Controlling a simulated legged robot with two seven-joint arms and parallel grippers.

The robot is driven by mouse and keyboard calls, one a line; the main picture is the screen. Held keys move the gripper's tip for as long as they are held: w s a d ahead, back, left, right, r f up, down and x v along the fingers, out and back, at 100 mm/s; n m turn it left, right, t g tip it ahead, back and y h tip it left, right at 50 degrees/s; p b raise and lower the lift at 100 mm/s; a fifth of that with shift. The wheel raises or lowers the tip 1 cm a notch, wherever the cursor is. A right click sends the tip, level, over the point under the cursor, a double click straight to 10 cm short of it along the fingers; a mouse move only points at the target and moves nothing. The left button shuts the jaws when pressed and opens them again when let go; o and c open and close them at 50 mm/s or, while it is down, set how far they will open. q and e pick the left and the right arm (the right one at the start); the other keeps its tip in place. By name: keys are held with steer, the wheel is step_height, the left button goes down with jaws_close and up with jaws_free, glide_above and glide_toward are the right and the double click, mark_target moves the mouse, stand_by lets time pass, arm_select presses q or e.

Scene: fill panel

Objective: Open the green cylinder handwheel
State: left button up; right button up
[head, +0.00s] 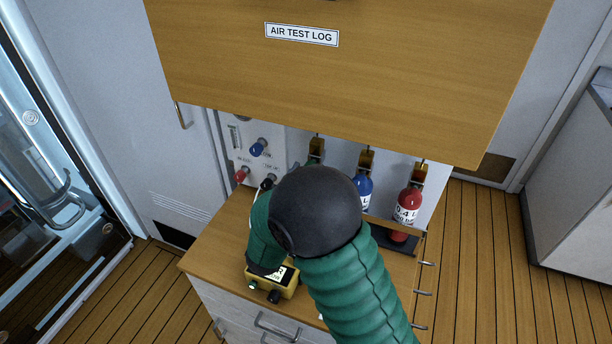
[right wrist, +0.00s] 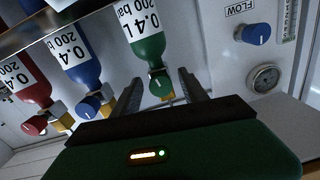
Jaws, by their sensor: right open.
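The green cylinder (right wrist: 146,40) has a white "0.4 L 200 bar" label and a green handwheel (right wrist: 160,86) at its valve end, in the middle of the right wrist view. My right gripper (right wrist: 162,90) is open, with one dark finger on each side of the handwheel. I cannot tell whether either finger touches it. In the head view my green-sleeved right arm and its black joint hide most of the green cylinder and the gripper. My left gripper is not in view.
A blue cylinder (head: 363,189) and a red cylinder (head: 408,205) stand beside the green one. The fill panel (head: 243,137) has a blue knob (head: 258,148) and a red knob (head: 241,175). A yellow device (head: 270,284) lies on the wooden counter. An "AIR TEST LOG" cabinet (head: 350,80) overhangs.

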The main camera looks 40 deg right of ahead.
steer(key=shift+a, duration=0.1)
steer(key=v, duration=1.6)
steer(key=shift+a, duration=0.35)
